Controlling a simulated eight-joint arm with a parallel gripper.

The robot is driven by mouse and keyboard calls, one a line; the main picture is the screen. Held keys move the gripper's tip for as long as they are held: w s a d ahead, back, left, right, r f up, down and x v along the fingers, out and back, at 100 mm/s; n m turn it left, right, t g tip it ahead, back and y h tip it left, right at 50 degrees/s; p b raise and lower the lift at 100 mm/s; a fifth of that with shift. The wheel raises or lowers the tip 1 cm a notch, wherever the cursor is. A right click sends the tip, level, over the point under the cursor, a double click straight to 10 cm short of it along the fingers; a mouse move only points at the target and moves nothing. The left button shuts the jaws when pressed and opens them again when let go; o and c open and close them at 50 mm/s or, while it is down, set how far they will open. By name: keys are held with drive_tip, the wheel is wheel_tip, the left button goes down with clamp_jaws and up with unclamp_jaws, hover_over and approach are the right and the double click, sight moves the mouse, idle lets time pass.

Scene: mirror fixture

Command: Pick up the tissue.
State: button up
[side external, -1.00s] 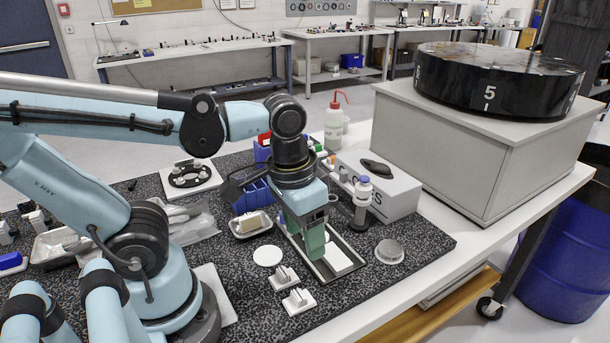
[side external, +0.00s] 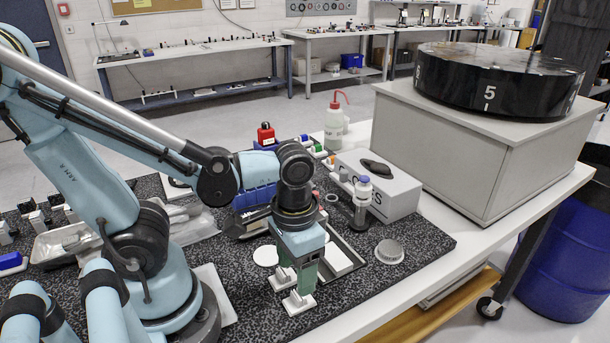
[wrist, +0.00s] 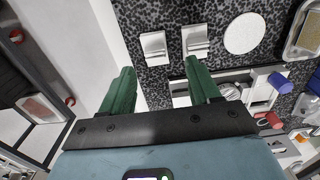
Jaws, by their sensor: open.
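A flat white piece (side external: 338,261), which looks like the tissue, lies in a shallow dark-rimmed tray (side external: 360,259); I cannot tell for sure that it is tissue. My gripper (side external: 296,279) points down with green fingers, in front of and left of the white piece in the side view. It covers part of the tray. In the wrist view my gripper (wrist: 159,66) has its fingers spread wide with nothing held between them. The tray shows only partly behind the fingers there.
Two small grey blocks on white plates (side external: 281,280) (side external: 299,303) are close to my fingers. A white disc (side external: 265,256) lies left. A ridged round metal piece (side external: 389,251), a clear bottle with a blue cap (side external: 363,200) and a grey box (side external: 396,190) stand right.

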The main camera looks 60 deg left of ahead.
sight(299, 299)
drive_tip(key=shift+s+d+f, duration=0.1)
drive_tip(key=shift+d+f, duration=0.1)
drive_tip(key=shift+f, duration=0.65)
drive_tip(key=shift+s+d+f, duration=0.1)
drive_tip(key=shift+d+f, duration=0.1)
drive_tip(key=shift+f, duration=1.6)
drive_tip(key=shift+c, duration=0.3)
drive_tip(key=c, duration=1.1)
